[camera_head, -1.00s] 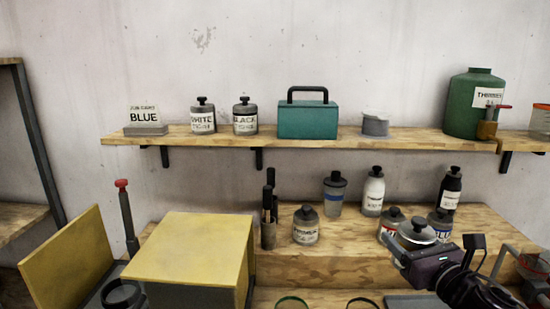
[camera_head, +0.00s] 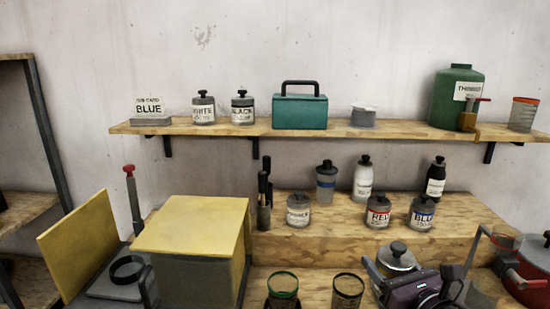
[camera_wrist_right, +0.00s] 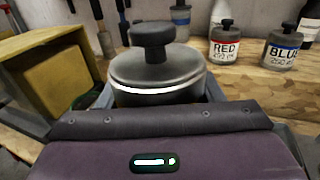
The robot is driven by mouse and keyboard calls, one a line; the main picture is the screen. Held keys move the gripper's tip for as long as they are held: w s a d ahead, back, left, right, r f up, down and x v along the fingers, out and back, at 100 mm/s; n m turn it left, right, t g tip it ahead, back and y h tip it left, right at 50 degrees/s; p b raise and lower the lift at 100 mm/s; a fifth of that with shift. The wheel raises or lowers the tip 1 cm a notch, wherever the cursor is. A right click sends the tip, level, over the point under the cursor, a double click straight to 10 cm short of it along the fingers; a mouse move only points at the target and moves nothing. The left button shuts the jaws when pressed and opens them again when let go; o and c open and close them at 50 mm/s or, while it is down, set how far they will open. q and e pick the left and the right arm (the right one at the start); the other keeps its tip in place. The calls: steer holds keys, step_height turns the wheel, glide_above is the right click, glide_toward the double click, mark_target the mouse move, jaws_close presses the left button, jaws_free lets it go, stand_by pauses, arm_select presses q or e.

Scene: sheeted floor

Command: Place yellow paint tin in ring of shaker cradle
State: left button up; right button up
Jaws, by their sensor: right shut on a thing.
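My right gripper (camera_head: 398,268) is shut on a grey tin (camera_head: 397,256) with a black knob on its lid, low at the right of the head view. The tin also shows upright between the fingers in the right wrist view (camera_wrist_right: 158,75). Its label is hidden, so I cannot tell its colour name. What looks like the shaker cradle's dark ring (camera_head: 127,269) stands over a grey base at the lower left, beside a yellow-topped box (camera_head: 192,227). The gripper and tin are well to the right of it. My left gripper is not in view.
A green-rimmed cup (camera_head: 283,290) and a dark-rimmed cup (camera_head: 347,290) stand between ring and gripper. The red tin (camera_head: 378,211) and blue tin (camera_head: 422,213) stand behind on the wooden step. A red pot (camera_head: 527,275) is at the right. A raised yellow panel (camera_head: 80,245) borders the ring.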

steer(key=s+a+f+m+h, duration=0.3)
steer(key=s+f+h, duration=0.2)
steer(key=s+f, duration=0.45)
steer(key=w+r+n+y, duration=0.1)
steer(key=w+r, duration=0.1)
steer(key=w+d+r+n+y+b, duration=0.1)
steer(key=w+y, duration=0.1)
steer(key=w, duration=0.1)
steer(key=w+r+n+y+b, duration=0.1)
steer(key=w+r, duration=0.1)
steer(key=w, duration=0.1)
steer(key=shift+w+d+r+y, duration=0.1)
steer(key=shift+d+r+y, duration=0.2)
steer(key=shift+d+r, duration=0.1)
steer(key=w+d+r+y+b, duration=0.1)
steer(key=w+d+r, duration=0.3)
steer(key=r, duration=0.2)
steer(key=shift+n, duration=0.3)
step_height(320, 180, down, 20)
steer(key=shift+s+d+r+p, duration=0.15)
steer(key=shift+r+p, duration=0.1)
steer(key=shift+p, duration=0.65)
steer(key=shift+f, duration=0.1)
